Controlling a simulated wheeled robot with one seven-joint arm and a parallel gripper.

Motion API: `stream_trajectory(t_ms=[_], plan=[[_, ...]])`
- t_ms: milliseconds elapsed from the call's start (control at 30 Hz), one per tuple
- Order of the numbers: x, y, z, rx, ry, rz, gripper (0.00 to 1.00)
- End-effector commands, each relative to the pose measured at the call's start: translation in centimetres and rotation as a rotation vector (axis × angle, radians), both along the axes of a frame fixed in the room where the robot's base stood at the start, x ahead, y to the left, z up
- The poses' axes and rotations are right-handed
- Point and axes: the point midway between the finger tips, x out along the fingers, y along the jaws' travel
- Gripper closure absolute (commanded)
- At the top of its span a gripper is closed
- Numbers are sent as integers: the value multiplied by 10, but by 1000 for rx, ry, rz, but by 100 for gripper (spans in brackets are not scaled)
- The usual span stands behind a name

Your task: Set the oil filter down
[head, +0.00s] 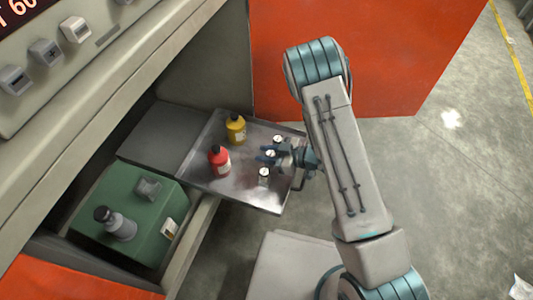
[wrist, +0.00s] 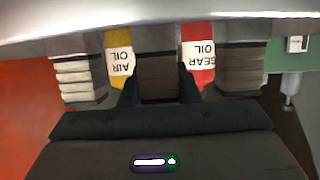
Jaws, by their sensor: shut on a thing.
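My gripper (head: 270,156) reaches in over the metal tray (head: 240,191) from the right. Its fingers are shut on the middle one of three small canisters, which I take to be the oil filter (head: 270,153). In the wrist view the held oil filter (wrist: 157,78) is dark and ribbed, upright between the two fingertips (wrist: 157,95). Its base is hidden, so I cannot tell whether it touches the tray.
Similar canisters stand on either side, one farther back (head: 277,139) and one nearer (head: 264,175). A yellow bottle (head: 236,130) and a red bottle (head: 219,162) stand left of the gripper. A green box (head: 127,215) sits beyond the tray's left side. The tray's front corner is clear.

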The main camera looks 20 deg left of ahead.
Motion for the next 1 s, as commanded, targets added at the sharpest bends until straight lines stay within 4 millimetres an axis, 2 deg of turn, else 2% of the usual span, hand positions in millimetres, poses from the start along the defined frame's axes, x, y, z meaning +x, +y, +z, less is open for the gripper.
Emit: stream_trajectory(t_ms=[433, 467, 500, 533, 833, 1000], plan=[[0, -2, -16, -8, 4, -2, 95], [0, -2, -17, -8, 4, -2, 66], [0, -2, -17, -9, 4, -3, 55], [0, -2, -17, -9, 4, -3, 50], [0, -2, -17, -9, 4, -3, 50], [-1, -2, -1, -10, 1, 0, 50]])
